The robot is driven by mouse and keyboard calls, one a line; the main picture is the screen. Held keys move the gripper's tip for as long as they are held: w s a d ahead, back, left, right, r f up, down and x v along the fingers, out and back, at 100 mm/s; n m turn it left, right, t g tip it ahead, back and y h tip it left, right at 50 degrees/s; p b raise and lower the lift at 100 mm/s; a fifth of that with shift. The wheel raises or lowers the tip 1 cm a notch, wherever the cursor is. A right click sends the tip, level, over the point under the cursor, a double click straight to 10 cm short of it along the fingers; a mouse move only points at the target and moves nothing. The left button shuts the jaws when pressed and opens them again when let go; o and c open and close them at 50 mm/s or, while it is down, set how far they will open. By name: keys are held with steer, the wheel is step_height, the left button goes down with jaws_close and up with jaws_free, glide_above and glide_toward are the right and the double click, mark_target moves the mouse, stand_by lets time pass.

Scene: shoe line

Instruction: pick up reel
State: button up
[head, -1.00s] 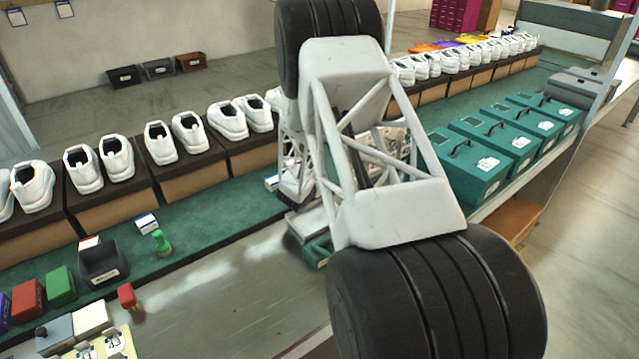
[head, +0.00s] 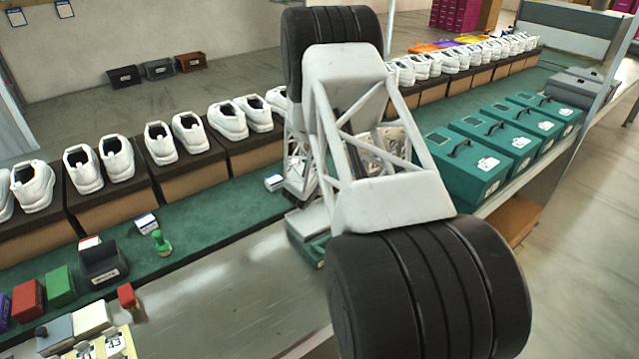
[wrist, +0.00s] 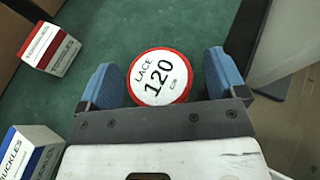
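The reel (wrist: 160,78) is a round white disc with a red rim, labelled LACE 120, seen in the wrist view on the green surface. My gripper (wrist: 160,70) is open, with one blue finger to the left of the reel and one to its right. A narrow gap shows between the reel and each finger. How far the fingers reach down beside it is hard to tell. In the head view my own arm hides the reel and most of the gripper.
In the wrist view, a red-and-white box (wrist: 50,48) and a blue-and-white buckles box (wrist: 28,153) lie left of the gripper. In the head view, white shoes stand on brown boxes (head: 187,168) along the back. Teal cases (head: 470,165) stand on the right.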

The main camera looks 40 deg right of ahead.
steer(key=c, duration=1)
steer(key=shift+r, duration=0.1)
steer(key=shift+r, duration=0.7)
step_height(320, 180, up, 2)
steer(key=shift+r, duration=0.1)
steer(key=s+a, duration=0.2)
steer(key=s, duration=0.2)
steer(key=s+a+r, duration=0.1)
steer(key=s+a, duration=0.2)
steer(key=s, duration=0.2)
steer(key=s+a, duration=0.2)
steer(key=s, duration=0.3)
steer(key=shift+a+r, duration=0.15)
steer(key=shift+a, duration=0.25)
